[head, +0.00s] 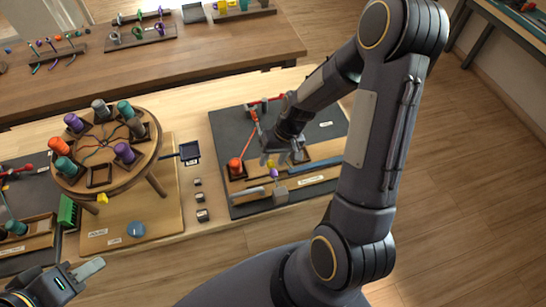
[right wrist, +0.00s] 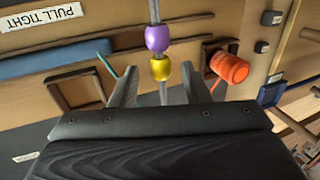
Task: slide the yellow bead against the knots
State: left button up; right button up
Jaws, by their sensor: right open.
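The yellow bead (right wrist: 161,70) is on a grey cord (right wrist: 161,94), just below the purple bead (right wrist: 158,38) in the right wrist view. The two beads are touching or nearly so. My right gripper (right wrist: 160,76) is open, with one finger on each side of the yellow bead and visible gaps between. In the head view my right gripper (head: 269,159) hangs over the dark work mat (head: 222,130), close to the purple bead (head: 273,173). I cannot make out the knots. My left gripper (head: 86,270) is at the lower left, away from the beads; its jaw opening is unclear.
An orange spool (right wrist: 230,67) lies right of my right gripper. A blue bar (right wrist: 55,60) and a wooden frame (right wrist: 75,88) lie left. The round braiding stand (head: 88,142) with several spools stands left of the mat. A small grey block (head: 280,194) sits near the beads.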

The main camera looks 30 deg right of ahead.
jog(key=shift+a+f, duration=0.1)
jog(key=shift+f, duration=0.1)
jog(key=shift+c, duration=0.4)
grip_shut()
